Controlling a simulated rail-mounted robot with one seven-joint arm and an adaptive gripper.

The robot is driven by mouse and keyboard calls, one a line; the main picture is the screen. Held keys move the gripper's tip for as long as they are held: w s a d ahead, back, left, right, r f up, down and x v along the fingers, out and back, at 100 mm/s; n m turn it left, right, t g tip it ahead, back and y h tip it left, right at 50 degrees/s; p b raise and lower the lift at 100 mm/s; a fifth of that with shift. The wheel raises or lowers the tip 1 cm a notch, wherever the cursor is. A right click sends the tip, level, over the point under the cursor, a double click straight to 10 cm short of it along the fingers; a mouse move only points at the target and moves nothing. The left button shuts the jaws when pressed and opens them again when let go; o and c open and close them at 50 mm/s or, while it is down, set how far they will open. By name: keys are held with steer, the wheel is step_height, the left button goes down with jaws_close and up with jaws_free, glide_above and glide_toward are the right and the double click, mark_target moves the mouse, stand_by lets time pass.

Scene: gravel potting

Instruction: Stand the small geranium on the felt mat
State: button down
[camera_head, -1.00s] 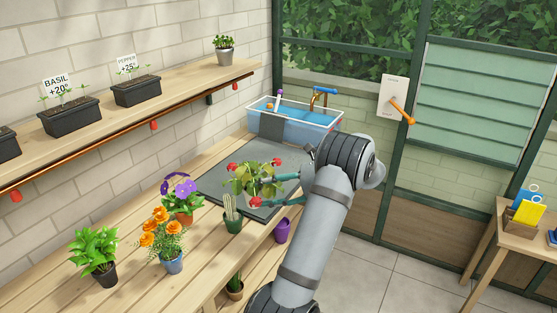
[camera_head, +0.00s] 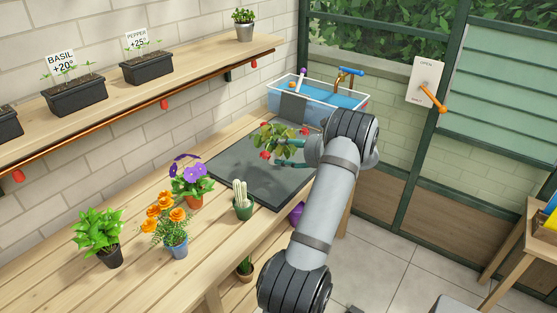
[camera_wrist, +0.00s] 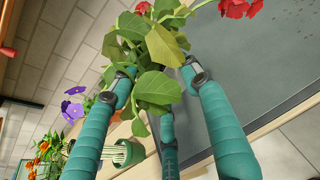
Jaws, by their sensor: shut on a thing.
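The small geranium (camera_head: 285,146), with red flowers and green leaves, is in my gripper (camera_head: 288,160) over the dark grey felt mat (camera_head: 243,167). In the wrist view, the geranium's leaves (camera_wrist: 157,88) fill the space between the teal fingers of my gripper (camera_wrist: 160,98), which is shut on it. The mat (camera_wrist: 275,60) lies to the right there. The pot is hidden by leaves and fingers. I cannot tell whether it touches the mat or how far the plant tilts.
A cactus (camera_head: 243,207), a purple-flowered plant (camera_head: 192,190), an orange-flowered plant (camera_head: 175,245) and a leafy plant (camera_head: 112,258) stand on the bench in front of the mat. A water tub (camera_head: 335,112) is behind it. The mat's left part is clear.

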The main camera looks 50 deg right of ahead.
steer(key=shift+x, duration=1.1)
steer(key=shift+d+f, duration=0.15)
steer(key=shift+f, duration=2.05)
steer(key=shift+f, duration=0.2)
steer(key=c, duration=0.9)
jaws_free()
steer(key=shift+r+p, duration=0.3)
steer(key=shift+p, duration=0.05)
steer(key=b+v, duration=0.1)
steer(key=v, duration=1.1)
steer(key=shift+f, duration=0.1)
